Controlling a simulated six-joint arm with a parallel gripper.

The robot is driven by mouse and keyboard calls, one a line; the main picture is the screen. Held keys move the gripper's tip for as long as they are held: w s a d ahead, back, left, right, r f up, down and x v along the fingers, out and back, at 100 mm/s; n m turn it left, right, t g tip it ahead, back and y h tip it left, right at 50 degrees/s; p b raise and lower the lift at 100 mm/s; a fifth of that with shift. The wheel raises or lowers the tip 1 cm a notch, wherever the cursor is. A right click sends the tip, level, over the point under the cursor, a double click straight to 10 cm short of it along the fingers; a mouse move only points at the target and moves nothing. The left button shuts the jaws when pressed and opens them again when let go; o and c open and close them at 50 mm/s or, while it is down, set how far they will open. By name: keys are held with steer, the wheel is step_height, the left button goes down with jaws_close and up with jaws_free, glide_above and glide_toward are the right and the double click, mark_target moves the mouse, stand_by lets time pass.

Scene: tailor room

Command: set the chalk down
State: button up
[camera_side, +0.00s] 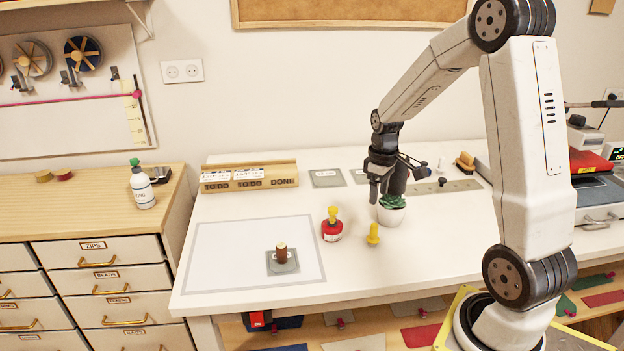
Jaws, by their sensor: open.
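No piece is clearly recognisable as the chalk at this size. A short brown cylinder with a pale top (282,252) stands upright on a grey square pad (284,267) inside the outlined white area; it may be the chalk. A small white upright piece (441,165) stands at the back right of the table. My gripper (384,192) is open, pointing down, well to the right of the brown cylinder. It is over or just behind the small potted plant (392,215). Nothing is visibly held between its fingers.
A red jar with a yellow top (332,229) and a yellow peg-shaped piece (373,236) stand left of the plant. A wooden card rack (249,181) and grey pads (326,178) lie at the back. The outlined area (225,240) is mostly bare. The white table's (420,262) front is clear.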

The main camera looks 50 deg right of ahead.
stand_by(0.3)
steer(key=s+a+f+t, duration=0.1)
steer(key=s+a, duration=0.1)
steer(key=a, duration=0.9)
steer(key=s+a+t, duration=0.1)
steer(key=s+a, duration=0.1)
steer(key=a, duration=0.9)
steer(key=shift+s+a+f+t, duration=0.2)
steer(key=shift+f+t, duration=0.1)
steer(key=shift+f, duration=0.05)
steer(key=shift+o, duration=0.5)
steer(key=shift+d, duration=0.1)
